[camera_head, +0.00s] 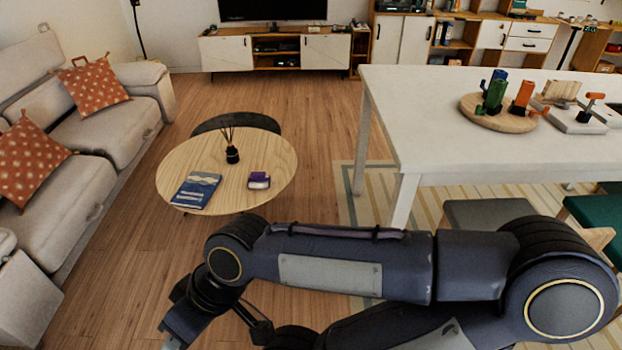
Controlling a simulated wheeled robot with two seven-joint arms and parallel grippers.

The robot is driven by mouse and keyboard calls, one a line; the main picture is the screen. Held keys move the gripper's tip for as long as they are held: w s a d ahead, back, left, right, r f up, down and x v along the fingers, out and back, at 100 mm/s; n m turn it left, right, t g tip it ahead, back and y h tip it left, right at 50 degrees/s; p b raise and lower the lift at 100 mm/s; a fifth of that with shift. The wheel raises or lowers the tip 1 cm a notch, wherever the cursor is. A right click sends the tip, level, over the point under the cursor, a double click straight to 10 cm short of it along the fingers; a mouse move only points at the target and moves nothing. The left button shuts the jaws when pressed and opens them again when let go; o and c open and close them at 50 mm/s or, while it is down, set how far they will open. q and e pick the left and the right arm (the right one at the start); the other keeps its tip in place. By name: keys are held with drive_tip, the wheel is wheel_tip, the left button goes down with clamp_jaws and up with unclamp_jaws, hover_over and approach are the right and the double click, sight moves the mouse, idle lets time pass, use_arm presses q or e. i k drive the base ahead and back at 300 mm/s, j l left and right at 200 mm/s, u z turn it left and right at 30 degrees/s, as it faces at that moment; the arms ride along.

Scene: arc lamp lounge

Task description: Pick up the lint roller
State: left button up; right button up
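I cannot make out the lint roller for certain. Several small tools stand on a round wooden board (498,121) on the white table (440,120) at the right, among them a green one (496,94) and an orange one (523,93). Another orange-topped item (592,98) is on a pale tray beside the board. My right arm stretches from the right across the bottom of the view. Its far end is at the lower left, cut off by the frame edge, and whether its gripper is open or shut is not clear. My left gripper does not show.
An oval wooden coffee table (225,160) bears a blue book (196,189), a reed diffuser (232,154) and a small purple-and-white item (259,181). A grey sofa (105,130) with red cushions is at left. Stools (488,213) stand by the white table. Wooden floor is clear between the tables.

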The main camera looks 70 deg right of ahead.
sight(258, 180)
drive_tip(key=z, duration=2.05)
drive_tip(key=u, duration=2.25)
drive_tip(key=z, duration=2.3)
drive_tip(key=i+j+z, duration=0.1)
drive_tip(key=i+j, duration=0.3)
drive_tip(key=i+j+z, duration=0.15)
drive_tip(key=i+j, duration=0.25)
drive_tip(key=i, duration=0.15)
drive_tip(key=i+j+z, duration=0.1)
drive_tip(key=i+j, duration=0.35)
drive_tip(key=i+j+z, duration=0.1)
drive_tip(key=i+j, duration=0.3)
drive_tip(key=j, duration=0.15)
drive_tip(key=i+j+z, duration=0.15)
drive_tip(key=i+j, duration=0.3)
drive_tip(key=i+j+z, duration=0.1)
drive_tip(key=i+j, duration=0.25)
drive_tip(key=j, duration=0.3)
